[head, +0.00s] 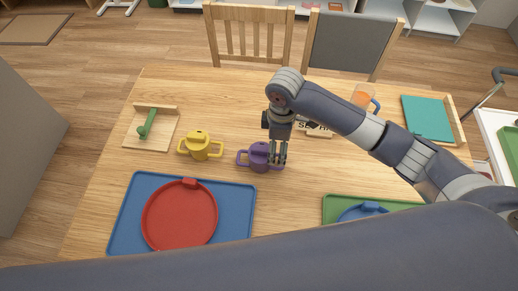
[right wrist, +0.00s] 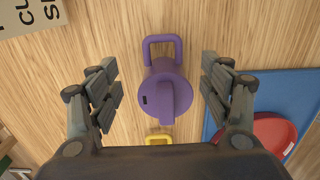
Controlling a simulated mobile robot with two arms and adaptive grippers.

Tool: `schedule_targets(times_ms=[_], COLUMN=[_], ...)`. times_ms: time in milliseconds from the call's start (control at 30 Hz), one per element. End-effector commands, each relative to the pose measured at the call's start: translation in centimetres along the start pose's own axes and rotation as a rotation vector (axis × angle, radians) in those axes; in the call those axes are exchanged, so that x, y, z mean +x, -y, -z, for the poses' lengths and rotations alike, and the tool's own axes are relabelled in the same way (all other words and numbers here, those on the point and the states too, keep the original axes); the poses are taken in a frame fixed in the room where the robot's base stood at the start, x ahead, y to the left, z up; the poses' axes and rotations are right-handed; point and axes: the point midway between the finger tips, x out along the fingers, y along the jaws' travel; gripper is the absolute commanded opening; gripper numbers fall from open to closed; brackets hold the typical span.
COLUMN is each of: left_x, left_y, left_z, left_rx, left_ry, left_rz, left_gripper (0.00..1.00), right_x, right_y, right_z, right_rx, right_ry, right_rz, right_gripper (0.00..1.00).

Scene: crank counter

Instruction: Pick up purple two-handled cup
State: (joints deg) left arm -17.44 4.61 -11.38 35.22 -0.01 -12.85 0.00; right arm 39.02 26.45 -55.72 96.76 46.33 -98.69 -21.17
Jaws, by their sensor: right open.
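The purple two-handled cup (head: 259,155) stands upright on the wooden table, near the middle, with a lid and a handle on each side. My right gripper (head: 278,160) points down at the cup's right side and hides part of its right handle in the head view. In the right wrist view the cup (right wrist: 164,92) lies between the spread fingers of my right gripper (right wrist: 163,88), with a visible gap on both sides. One handle points to the top of that picture. My left gripper is not in view.
A yellow two-handled cup (head: 200,146) stands just left of the purple one. A blue mat (head: 122,215) with a red plate (head: 180,216) lies in front left. A small sign (head: 319,131) stands behind my right gripper. A wooden board (head: 136,137) with a green crank is at left.

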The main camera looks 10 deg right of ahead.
Motion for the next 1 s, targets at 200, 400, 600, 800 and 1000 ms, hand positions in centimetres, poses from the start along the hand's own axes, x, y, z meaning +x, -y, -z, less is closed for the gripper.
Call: schedule_targets(times_ms=[200, 400, 600, 800, 1000], left_x=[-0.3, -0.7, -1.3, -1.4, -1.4], left_y=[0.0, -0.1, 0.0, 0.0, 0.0], left_z=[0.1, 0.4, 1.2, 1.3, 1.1], left_rx=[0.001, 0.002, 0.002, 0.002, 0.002], left_ry=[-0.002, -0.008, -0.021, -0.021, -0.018], left_rz=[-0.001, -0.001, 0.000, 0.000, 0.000], left_gripper=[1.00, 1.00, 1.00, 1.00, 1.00], right_x=[3.3, 4.7, 7.6, 9.1, 9.1], right_y=[0.1, 0.1, 0.2, 0.1, 0.1], right_z=[0.0, 0.1, 0.3, 0.3, 0.3], right_rx=[0.000, 0.000, 0.001, -0.002, -0.002], right_ry=[0.000, 0.001, 0.002, -0.001, -0.001], right_rz=[0.003, 0.001, 0.002, -0.001, -0.001], right_gripper=[0.72, 0.72, 0.72, 0.72, 0.72])
